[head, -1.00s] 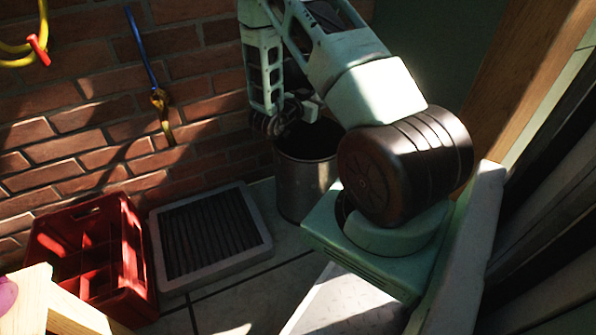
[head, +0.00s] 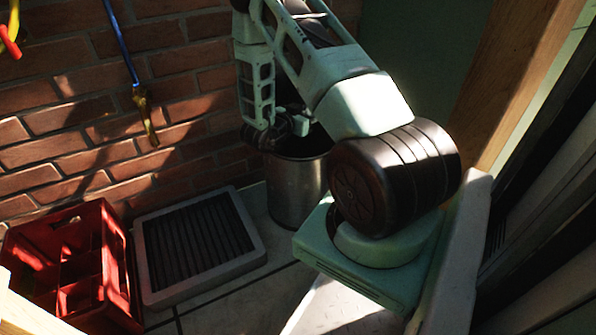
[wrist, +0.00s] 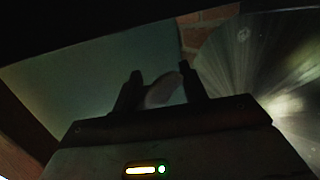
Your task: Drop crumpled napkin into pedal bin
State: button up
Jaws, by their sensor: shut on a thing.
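The pedal bin (head: 297,190) is a metal cylinder standing on the tiled floor by the brick wall, with a dark open top. My gripper (wrist: 159,86) is at the bin's mouth in the head view, where my own wrist hides its fingertips. In the dim wrist view, its two dark fingers are shut on a pale, rounded lump, the crumpled napkin (wrist: 163,91). A brushed metal surface with radial shine fills the right of the wrist view. I cannot tell whether it is the bin's lid or its inside.
A red crate (head: 104,255) and a grey-framed grate (head: 249,225) lie on the floor left of the bin. A blue strap hangs on the brick wall (head: 60,130). A wooden post (head: 510,80) stands at the right.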

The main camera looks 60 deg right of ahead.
jog(key=o, duration=1)
notch_tip(320, 180, up, 10)
jog(key=p, duration=0.5)
jog(key=shift+p, duration=0.3)
jog(key=shift+s, duration=0.1)
